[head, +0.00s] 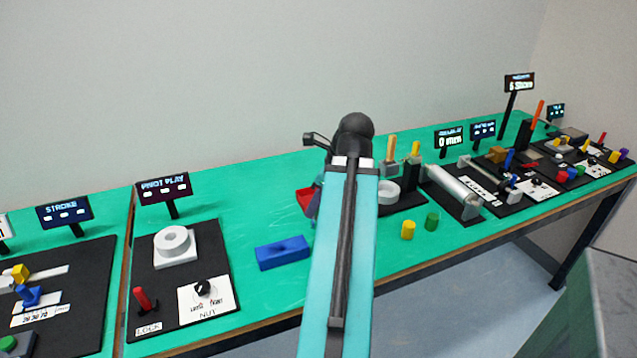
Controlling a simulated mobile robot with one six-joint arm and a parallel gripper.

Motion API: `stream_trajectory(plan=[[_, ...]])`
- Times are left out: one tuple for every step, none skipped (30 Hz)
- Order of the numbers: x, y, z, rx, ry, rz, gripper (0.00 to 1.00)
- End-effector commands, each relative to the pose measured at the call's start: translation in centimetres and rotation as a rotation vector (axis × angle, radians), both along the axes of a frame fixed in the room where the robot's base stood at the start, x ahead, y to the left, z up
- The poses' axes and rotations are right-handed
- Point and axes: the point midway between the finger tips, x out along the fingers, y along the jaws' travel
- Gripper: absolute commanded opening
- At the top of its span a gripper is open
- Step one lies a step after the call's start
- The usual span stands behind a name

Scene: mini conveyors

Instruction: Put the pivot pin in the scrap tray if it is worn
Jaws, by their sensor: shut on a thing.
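The black wrist of my arm (355,128) stands over the back middle of the bench; my gripper's fingers are hidden behind my arm. No pivot pin can be made out. A red tray-like thing (304,198), perhaps the scrap tray, shows only in part beside my arm, with a blue-grey piece at its right edge. The station with the PIVOT PLAY display (163,188) has a white ring (172,241) on a white base, a red LOCK lever (145,300) and a black NUT knob (203,288). The display's values are too small to read.
A blue block with a hollow (282,252) lies left of my arm. A yellow cylinder (408,230) and a green cylinder (432,221) stand to its right. Other stations crowd both ends of the green bench (250,205). A grey box (610,290) stands at lower right.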

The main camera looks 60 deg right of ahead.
Motion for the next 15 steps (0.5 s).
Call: stream_trajectory(plan=[[0.07, -0.09, 0.39, 0.001, 0.000, 0.000, 0.00], [0.11, -0.17, 0.38, 0.001, 0.000, 0.000, 0.00], [0.16, -0.24, 0.39, 0.002, 0.000, 0.001, 0.00], [0.19, -0.31, 0.39, 0.002, 0.000, 0.001, 0.00], [0.22, -0.37, 0.38, 0.002, 0.000, 0.001, 0.00], [0.27, -0.47, 0.34, 0.001, 0.000, -0.001, 0.00], [0.31, -0.53, 0.33, 0.001, 0.000, -0.001, 0.00], [0.34, -0.59, 0.33, 0.001, 0.000, -0.001, 0.00], [0.38, -0.66, 0.33, 0.002, 0.000, 0.000, 0.00], [0.40, -0.71, 0.33, 0.002, 0.001, 0.000, 0.00], [0.43, -0.77, 0.30, 0.002, 0.001, 0.001, 0.00], [0.48, -0.85, 0.28, 0.001, 0.001, 0.000, 0.00], [0.51, -0.92, 0.26, 0.001, 0.001, 0.000, 0.00], [0.54, -0.96, 0.26, 0.001, 0.001, 0.000, 0.00], [0.57, -1.02, 0.27, 0.000, 0.001, 0.001, 0.00]])
